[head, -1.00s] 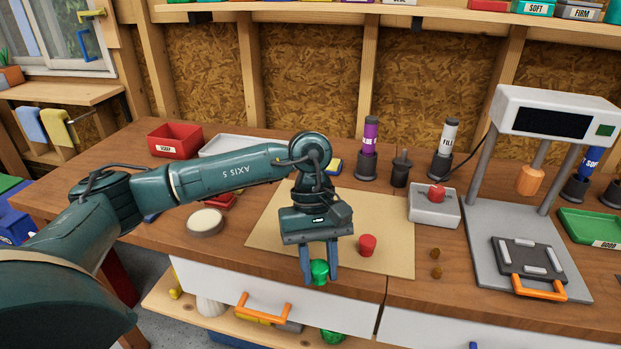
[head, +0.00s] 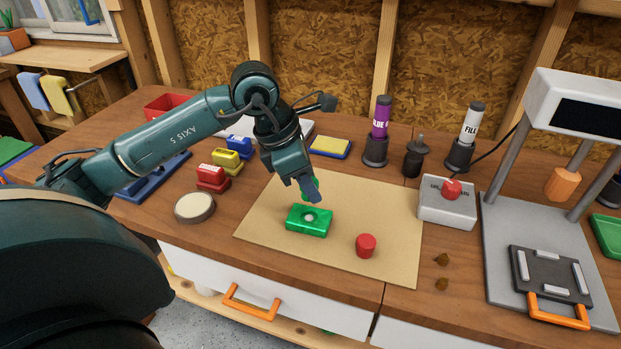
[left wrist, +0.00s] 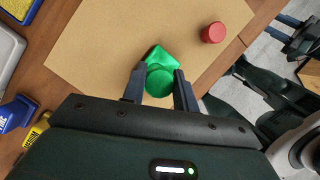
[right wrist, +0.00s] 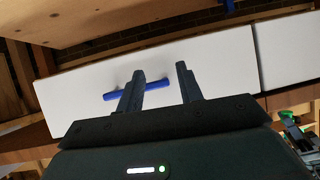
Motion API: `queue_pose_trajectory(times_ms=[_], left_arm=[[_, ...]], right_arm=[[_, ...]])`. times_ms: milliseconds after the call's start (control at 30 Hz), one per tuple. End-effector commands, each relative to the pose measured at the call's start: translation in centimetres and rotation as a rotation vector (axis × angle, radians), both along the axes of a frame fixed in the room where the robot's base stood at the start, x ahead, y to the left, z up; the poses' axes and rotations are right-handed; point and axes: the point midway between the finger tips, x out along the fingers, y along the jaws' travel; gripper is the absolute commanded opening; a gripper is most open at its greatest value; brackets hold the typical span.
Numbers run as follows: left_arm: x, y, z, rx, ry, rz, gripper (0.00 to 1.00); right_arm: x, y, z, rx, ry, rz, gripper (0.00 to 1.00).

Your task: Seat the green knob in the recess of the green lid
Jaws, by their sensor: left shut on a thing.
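The green lid (head: 294,226) lies on the tan mat, with a round recess showing in its top. My left gripper (head: 311,197) is shut on the green knob (head: 313,183) and holds it beyond the lid, near the lid's far edge in the head view. In the left wrist view the knob (left wrist: 159,82) sits between the two fingers (left wrist: 160,72) and covers part of the lid (left wrist: 161,54). The recess is hidden there. My right gripper (right wrist: 160,72) is open and empty in front of a white drawer.
A red knob (head: 366,246) stands on the mat (head: 275,195) right of the lid. A round pale-topped pot (head: 195,207) and coloured stampers (head: 212,179) stand on the left. A grey box with a red button (head: 447,212) is on the right. A blue drawer handle (right wrist: 112,96) lies beyond my right fingers.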

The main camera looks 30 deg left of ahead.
Motion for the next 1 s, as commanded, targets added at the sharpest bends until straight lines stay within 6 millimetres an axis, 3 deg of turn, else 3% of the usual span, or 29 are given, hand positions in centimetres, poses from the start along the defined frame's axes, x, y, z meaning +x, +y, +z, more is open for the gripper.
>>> queue_pose_trajectory(times_ms=[267, 633, 1000], left_arm=[[0.0, 0.0, -0.3, -0.009, -0.007, 0.0, 0.08], [0.0, 0.0, -3.3, -0.008, -0.006, 0.0, 0.08], [0.0, 0.0, -4.1, -0.008, -0.006, 0.0, 0.08]], right_arm=[[-0.2, 0.2, -1.0, 0.014, 0.008, 0.0, 0.36], [0.1, 0.3, -2.7, 0.063, 0.0, -0.014, 0.36], [0.4, 0.5, -2.5, 0.101, -0.009, -0.033, 0.36]])
